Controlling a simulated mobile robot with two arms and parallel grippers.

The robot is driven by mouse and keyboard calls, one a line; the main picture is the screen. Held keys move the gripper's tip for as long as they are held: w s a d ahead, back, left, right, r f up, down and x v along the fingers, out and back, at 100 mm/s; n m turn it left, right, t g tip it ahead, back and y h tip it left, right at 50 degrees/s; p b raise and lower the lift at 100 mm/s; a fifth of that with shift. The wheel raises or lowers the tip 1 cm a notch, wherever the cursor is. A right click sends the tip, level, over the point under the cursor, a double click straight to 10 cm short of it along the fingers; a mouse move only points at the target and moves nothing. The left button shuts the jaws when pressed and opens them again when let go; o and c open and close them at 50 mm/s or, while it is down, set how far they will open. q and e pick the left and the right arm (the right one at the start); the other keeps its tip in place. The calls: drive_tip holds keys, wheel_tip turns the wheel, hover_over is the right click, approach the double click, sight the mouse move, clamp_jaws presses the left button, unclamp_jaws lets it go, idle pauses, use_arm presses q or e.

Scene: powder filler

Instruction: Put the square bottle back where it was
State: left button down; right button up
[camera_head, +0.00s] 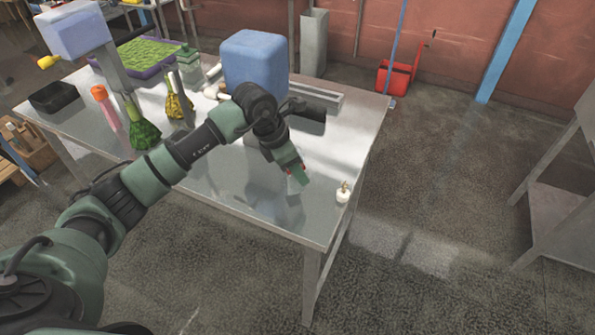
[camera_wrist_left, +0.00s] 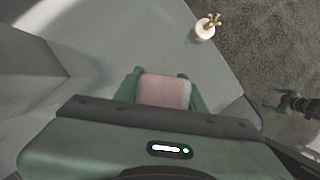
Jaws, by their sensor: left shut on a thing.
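My left gripper (camera_head: 292,173) is over the front right part of the metal table (camera_head: 235,190). It is shut on the square bottle (camera_head: 298,184), whose pale greenish end shows below the fingers. In the left wrist view the bottle (camera_wrist_left: 163,91) shows as a pinkish block with a pale edge, between the two green fingers. I cannot tell whether the bottle touches the table top.
A small white bottle with a gold top (camera_head: 343,192) stands right of the gripper near the table edge. A large blue container (camera_head: 254,62), a green bottle (camera_head: 188,68), an orange-topped bottle (camera_head: 104,101) and a black tray (camera_head: 53,97) stand farther back or left. The front middle is clear.

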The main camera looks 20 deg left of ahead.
use_arm(q)
drive_tip(key=shift+f, duration=0.95)
drive_tip(key=shift+f, duration=0.1)
drive_tip(key=c, duration=1.3)
unclamp_jaws()
drive_tip(key=shift+f, duration=0.1)
drive_tip(key=o, duration=0.5)
drive_tip(key=shift+c, duration=0.2)
drive_tip(key=shift+r, duration=0.35)
drive_tip(key=b+v, duration=0.2)
drive_tip(key=v, duration=1)
drive_tip(key=shift+b, duration=0.3)
